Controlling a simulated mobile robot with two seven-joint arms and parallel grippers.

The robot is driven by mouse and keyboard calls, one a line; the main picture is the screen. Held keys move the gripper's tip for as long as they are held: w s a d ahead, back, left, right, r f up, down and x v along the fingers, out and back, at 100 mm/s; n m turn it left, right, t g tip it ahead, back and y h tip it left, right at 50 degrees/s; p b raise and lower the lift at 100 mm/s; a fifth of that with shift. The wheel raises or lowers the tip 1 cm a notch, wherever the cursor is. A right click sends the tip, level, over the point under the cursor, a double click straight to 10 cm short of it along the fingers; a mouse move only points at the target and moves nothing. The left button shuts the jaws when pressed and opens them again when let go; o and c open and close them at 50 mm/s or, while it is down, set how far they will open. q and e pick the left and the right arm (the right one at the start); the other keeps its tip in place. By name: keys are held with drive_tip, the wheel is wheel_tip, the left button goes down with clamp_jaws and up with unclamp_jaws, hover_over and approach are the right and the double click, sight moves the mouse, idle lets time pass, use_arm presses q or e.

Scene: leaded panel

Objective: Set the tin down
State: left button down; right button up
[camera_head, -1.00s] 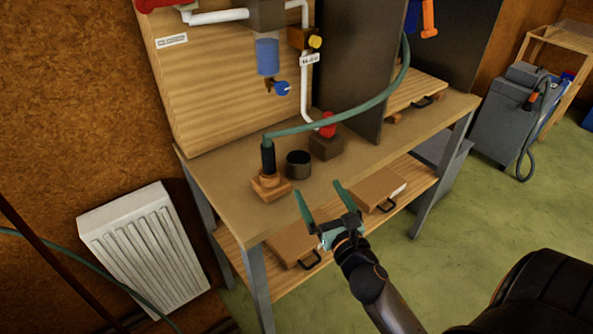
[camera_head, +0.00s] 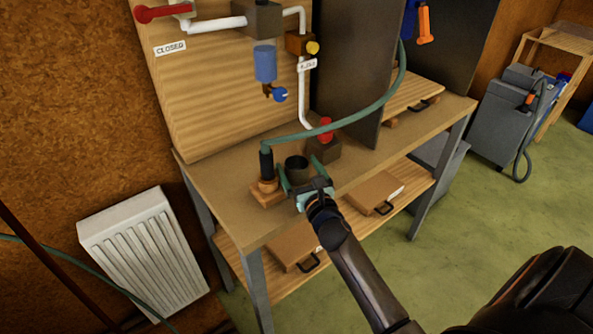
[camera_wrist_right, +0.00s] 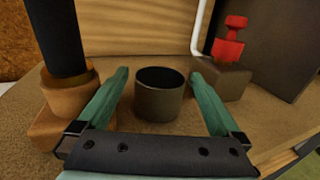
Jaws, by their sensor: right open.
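The tin (camera_head: 297,171) is a small dark open-topped cylinder standing upright on the workbench. In the right wrist view the tin (camera_wrist_right: 160,96) sits between the two green fingers, with a gap on each side. My right gripper (camera_head: 301,175) is open around the tin and does not visibly touch it. In the wrist view the right gripper (camera_wrist_right: 160,92) has its fingers spread wide on either side. The gripper partly hides the tin's lower part in the head view. My left gripper is not in view.
A black-handled tool with a green hose stands in a wooden holder (camera_head: 266,192) just left of the tin. A brown block with a red knob (camera_head: 324,150) is close behind on the right. The workbench (camera_head: 215,178) is clear at its left front. A white radiator (camera_head: 145,255) stands left.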

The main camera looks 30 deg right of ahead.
drive_tip(key=shift+w+d, duration=0.1)
drive_tip(key=shift+w, duration=0.15)
drive_tip(key=shift+c, duration=0.2)
drive_tip(key=c, duration=1.4)
drive_tip(key=shift+r, duration=0.15)
